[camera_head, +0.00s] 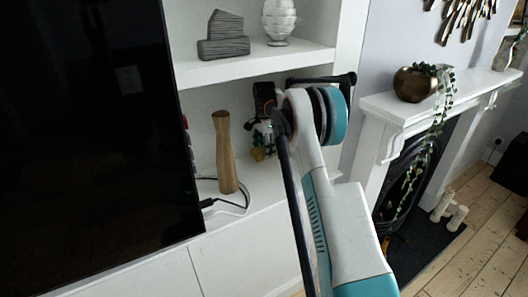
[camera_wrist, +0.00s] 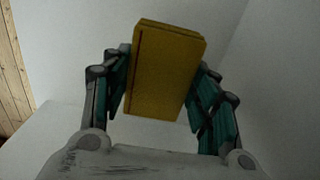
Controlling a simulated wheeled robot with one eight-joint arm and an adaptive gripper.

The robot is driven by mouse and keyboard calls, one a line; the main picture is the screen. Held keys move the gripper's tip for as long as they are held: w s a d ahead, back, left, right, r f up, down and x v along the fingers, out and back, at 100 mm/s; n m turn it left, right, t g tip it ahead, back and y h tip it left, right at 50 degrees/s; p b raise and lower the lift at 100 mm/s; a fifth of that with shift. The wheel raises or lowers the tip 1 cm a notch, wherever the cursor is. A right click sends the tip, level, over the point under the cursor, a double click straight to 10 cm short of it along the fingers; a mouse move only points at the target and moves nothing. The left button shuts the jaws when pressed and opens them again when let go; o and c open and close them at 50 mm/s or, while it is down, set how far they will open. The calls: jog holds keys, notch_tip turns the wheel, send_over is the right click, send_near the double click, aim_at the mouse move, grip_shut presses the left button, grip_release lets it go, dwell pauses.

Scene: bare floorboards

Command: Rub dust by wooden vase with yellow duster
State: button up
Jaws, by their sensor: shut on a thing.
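The wooden vase (camera_head: 226,155) is a tall, slim brown piece standing upright on the white lower shelf, left of my arm in the head view. My gripper (camera_wrist: 162,85) is shut on the yellow duster (camera_wrist: 165,70), a flat yellow block held between the teal fingers in the wrist view. In the head view my arm reaches into the shelf alcove to the right of the vase, and hides most of the gripper. A small yellow bit (camera_head: 257,154) shows beside my arm there. I cannot make out any dust.
A large black screen (camera_head: 90,120) stands close on the left. The upper shelf (camera_head: 255,65) with ornaments overhangs the alcove. A cable (camera_head: 235,208) lies by the vase's foot. A white fireplace (camera_head: 385,120) with a trailing plant stands on the right.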

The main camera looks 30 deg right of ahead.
jog(key=shift+r, duration=0.5)
